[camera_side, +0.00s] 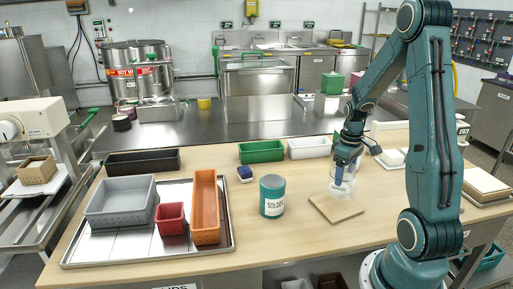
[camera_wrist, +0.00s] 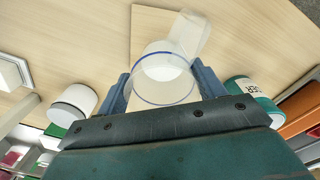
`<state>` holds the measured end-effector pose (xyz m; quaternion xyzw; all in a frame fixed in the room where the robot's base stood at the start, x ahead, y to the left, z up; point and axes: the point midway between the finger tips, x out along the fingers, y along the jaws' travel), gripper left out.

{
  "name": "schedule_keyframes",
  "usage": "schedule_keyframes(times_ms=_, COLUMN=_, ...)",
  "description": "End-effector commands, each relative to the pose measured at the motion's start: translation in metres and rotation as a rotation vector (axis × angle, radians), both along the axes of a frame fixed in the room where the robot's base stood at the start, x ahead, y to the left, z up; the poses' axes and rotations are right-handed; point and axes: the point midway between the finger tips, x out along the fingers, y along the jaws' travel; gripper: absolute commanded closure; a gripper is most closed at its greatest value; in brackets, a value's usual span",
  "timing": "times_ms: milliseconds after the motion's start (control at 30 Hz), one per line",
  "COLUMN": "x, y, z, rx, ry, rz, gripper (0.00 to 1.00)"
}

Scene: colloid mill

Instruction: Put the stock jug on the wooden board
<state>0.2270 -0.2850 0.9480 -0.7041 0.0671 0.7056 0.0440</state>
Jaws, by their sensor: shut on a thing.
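The stock jug (camera_side: 343,186) is a clear, see-through vessel; in the wrist view (camera_wrist: 165,80) it shows a blue rim and a pale inside. My gripper (camera_side: 341,172) is shut on the jug, with one blue finger on each side of it in the wrist view (camera_wrist: 161,86). The wooden board (camera_side: 335,209) is a thin, light square lying on the table. In the side view the jug is at the board's back edge, overlapping it in the picture. I cannot tell whether the jug touches the board. In the wrist view the board (camera_wrist: 146,22) is partly hidden behind the jug.
A teal solder can (camera_side: 272,196) stands left of the board. A metal tray (camera_side: 110,246) holds a grey bin, a red box and an orange bin (camera_side: 205,208). Green (camera_side: 261,151) and white (camera_side: 309,147) bins are behind. The table in front of the board is clear.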

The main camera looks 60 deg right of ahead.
Motion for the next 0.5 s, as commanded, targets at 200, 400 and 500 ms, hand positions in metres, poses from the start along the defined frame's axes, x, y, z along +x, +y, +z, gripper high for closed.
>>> schedule_keyframes(times_ms=200, x=-0.001, y=0.001, z=-0.017, rx=0.003, ry=0.002, rz=0.000, gripper=0.57)
schedule_keyframes(times_ms=400, x=0.000, y=0.000, z=-0.037, rx=0.001, ry=0.002, rz=0.000, gripper=0.57)
schedule_keyframes(times_ms=500, x=0.000, y=0.000, z=-0.042, rx=0.001, ry=0.001, rz=0.000, gripper=0.57)
